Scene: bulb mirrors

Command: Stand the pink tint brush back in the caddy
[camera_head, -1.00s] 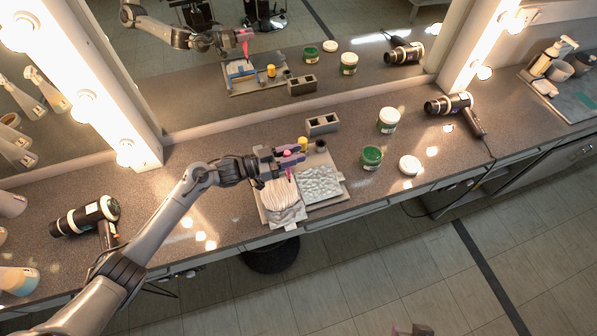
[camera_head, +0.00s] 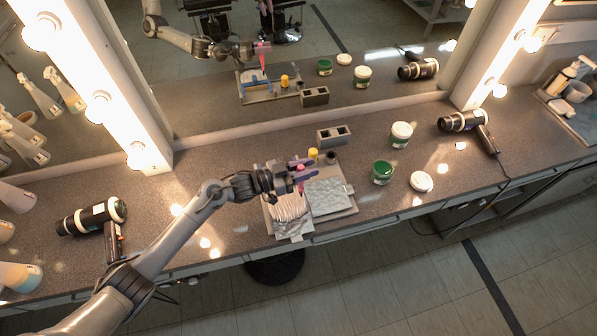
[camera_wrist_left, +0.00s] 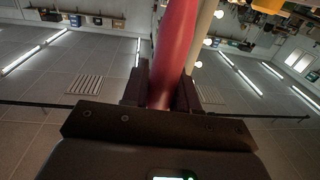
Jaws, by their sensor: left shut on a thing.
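The pink tint brush (camera_head: 300,180) is in my left gripper (camera_head: 301,168), roughly upright above the tray. Its pink handle (camera_wrist_left: 175,50) rises between the shut fingers in the left wrist view. The brush's lower end is hard to make out in the head view. The caddy, a grey box (camera_head: 334,143) with two open compartments, stands on the counter behind and to the right of the gripper, apart from it. Its openings look empty from here. My right gripper is out of view.
A yellow-topped item (camera_head: 313,154) and small dark cup (camera_head: 330,158) stand between gripper and caddy. Green jar (camera_head: 382,172), white-lidded jar (camera_head: 401,134) and white lid (camera_head: 421,182) lie right.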

